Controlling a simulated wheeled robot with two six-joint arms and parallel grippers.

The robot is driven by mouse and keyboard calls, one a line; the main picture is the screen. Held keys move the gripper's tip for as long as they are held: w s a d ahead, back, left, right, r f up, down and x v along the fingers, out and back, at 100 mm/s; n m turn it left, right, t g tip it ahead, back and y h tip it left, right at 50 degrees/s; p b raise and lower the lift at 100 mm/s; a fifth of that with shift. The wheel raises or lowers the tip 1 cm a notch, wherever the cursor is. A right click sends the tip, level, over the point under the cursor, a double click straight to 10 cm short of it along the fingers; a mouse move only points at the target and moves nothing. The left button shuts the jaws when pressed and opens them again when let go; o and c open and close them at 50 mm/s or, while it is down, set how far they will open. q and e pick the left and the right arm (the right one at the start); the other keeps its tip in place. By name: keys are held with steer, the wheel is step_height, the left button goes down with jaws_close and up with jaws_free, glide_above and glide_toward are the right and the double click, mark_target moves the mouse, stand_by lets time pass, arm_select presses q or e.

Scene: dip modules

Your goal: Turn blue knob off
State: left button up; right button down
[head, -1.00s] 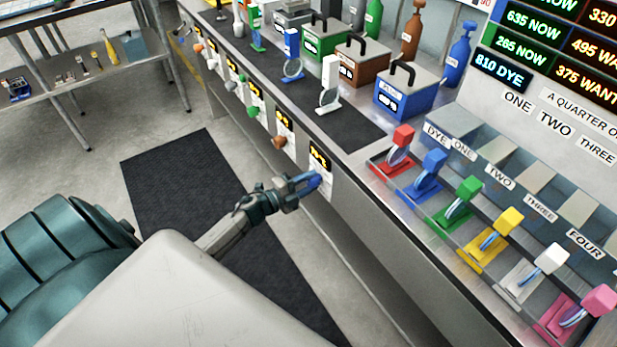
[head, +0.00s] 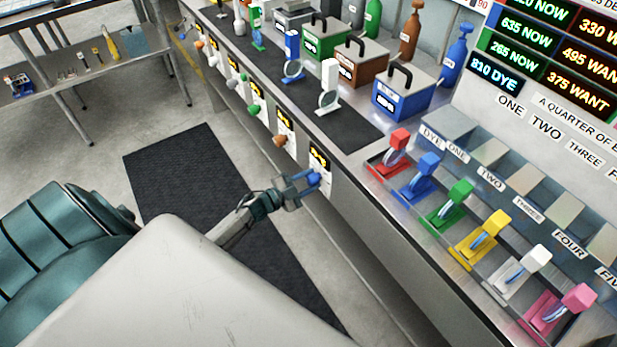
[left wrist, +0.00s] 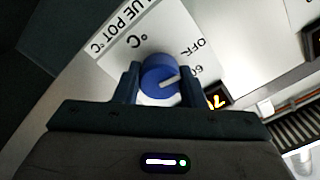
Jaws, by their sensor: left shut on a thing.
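The blue knob (head: 314,179) sticks out of the counter's front panel, below a small lit display (head: 319,158). My left gripper (head: 301,184) reaches it from the left and is shut on it. In the left wrist view the knob (left wrist: 158,72) sits between my two fingers (left wrist: 159,86). A white pointer line on its face points right and slightly up, on the side of the printed 60. The OFF mark (left wrist: 194,46) stands at the knob's upper right on the white label (left wrist: 120,45). My right gripper is not in view.
Several other knobs, including an orange one (head: 279,141) and a green one (head: 254,111), line the same panel further back. Coloured levers (head: 418,180) stand on the counter at the right. A dark floor mat (head: 190,170) lies below.

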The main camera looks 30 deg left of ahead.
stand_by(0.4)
arm_select(q)
steer(key=o, duration=0.9)
steer(key=shift+o, duration=0.5)
steer(key=b+v, duration=0.2)
steer(key=v, duration=0.8)
steer(key=shift+s+a, duration=0.15)
steer(key=shift+s, duration=0.2)
steer(key=shift+f, duration=0.1)
